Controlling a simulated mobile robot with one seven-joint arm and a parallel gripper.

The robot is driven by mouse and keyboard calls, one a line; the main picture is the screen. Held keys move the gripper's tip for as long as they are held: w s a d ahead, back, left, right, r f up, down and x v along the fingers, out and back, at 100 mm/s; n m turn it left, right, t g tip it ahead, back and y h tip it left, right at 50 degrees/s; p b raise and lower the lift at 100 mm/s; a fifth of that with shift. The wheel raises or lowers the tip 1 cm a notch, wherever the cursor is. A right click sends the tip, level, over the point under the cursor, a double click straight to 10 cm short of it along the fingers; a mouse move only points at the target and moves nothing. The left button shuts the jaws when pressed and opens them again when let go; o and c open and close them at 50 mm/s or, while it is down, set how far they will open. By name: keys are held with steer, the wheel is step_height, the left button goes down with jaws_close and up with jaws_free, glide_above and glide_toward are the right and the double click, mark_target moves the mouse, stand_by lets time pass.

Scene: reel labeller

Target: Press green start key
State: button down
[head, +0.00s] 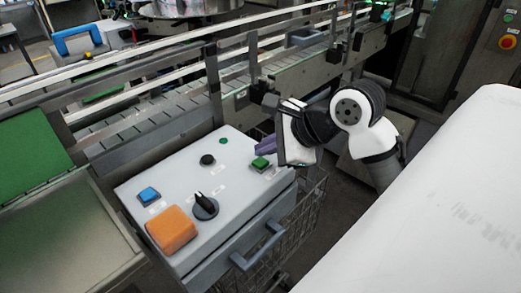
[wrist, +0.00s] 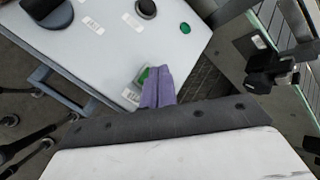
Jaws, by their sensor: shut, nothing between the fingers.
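The green key (head: 260,163) is a square button in a dark frame, near the right corner of the grey control panel (head: 180,180). My gripper (head: 262,148) has purple fingers, shut with nothing between them. In the head view the fingertips are just behind and above the green key. In the wrist view the fingers (wrist: 157,82) cover part of the green key (wrist: 143,76), whose left side still shows. I cannot tell whether the fingertips touch the key or hover over it.
The panel also bears a small round green light (head: 223,141), a black round button (head: 207,160), a black rotary knob (head: 205,207), a blue key (head: 148,194) and an orange block (head: 171,229). A conveyor (head: 170,105) with rails runs behind.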

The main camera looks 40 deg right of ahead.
mark_target(266, 163)
steer(key=shift+f, duration=0.15)
steer(key=shift+f, duration=0.3)
steer(key=shift+f+b, duration=0.3)
steer(key=shift+f, duration=0.15)
stand_by(0.6)
stand_by(0.4)
steer(key=shift+r+p, duration=0.9)
steer(key=shift+p, duration=0.1)
step_height(266, 163, up, 5)
steer(key=p, duration=0.5)
steer(key=shift+r, duration=0.1)
stand_by(0.3)
